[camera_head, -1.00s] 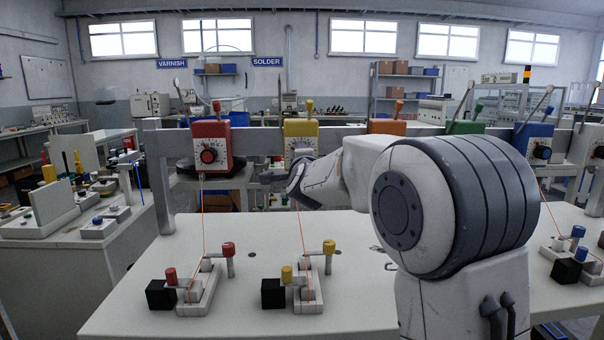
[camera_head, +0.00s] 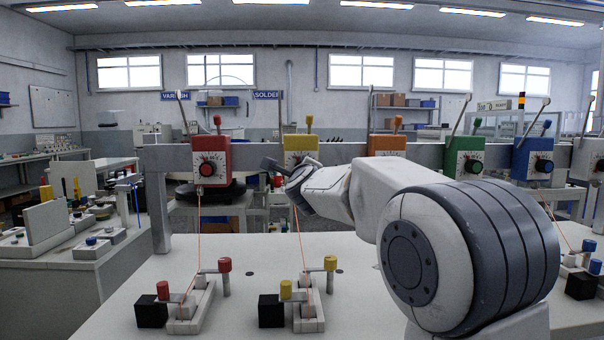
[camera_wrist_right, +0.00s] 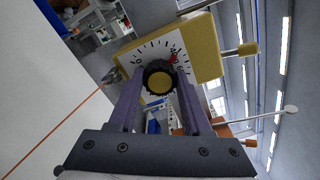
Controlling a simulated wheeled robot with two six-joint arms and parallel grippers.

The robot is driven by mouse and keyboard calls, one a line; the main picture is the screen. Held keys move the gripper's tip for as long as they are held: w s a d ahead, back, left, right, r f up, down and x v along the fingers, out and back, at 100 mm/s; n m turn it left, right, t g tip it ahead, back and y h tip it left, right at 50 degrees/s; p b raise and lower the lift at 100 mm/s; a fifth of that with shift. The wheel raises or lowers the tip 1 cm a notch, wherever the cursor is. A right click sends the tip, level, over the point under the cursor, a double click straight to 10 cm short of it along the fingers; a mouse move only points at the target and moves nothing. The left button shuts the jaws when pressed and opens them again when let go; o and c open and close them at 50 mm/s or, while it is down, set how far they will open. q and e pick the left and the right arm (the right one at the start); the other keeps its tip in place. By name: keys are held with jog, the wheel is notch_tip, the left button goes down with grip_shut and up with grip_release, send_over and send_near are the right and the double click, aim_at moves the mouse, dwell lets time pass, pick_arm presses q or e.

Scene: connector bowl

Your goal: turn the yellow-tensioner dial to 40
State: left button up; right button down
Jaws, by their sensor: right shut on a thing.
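The yellow tensioner (camera_head: 299,143) is a yellow box on the rail with a white dial face, partly hidden by my right gripper in the head view. In the right wrist view the yellow box (camera_wrist_right: 203,42) shows its white scale (camera_wrist_right: 150,52) and a black knob with a yellow centre (camera_wrist_right: 158,83). My right gripper (camera_wrist_right: 158,92) is shut on this knob, one finger on each side. A red pointer mark shows at the knob's edge, close to the printed 40. In the head view my right gripper (camera_head: 284,170) is at the tensioner's front. My left gripper is not in view.
A red tensioner (camera_head: 210,158) stands left on the rail; orange (camera_head: 386,145), green (camera_head: 464,157) and blue (camera_head: 533,157) ones stand right. An orange wire runs down from the yellow tensioner to a yellow-knobbed clamp (camera_head: 307,318) on the white bench (camera_head: 250,260).

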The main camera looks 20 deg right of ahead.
jog(key=shift+d, duration=0.1)
jog(key=shift+c, duration=1.7)
grip_release()
jog(key=v, duration=1)
jog(key=shift+s, duration=0.25)
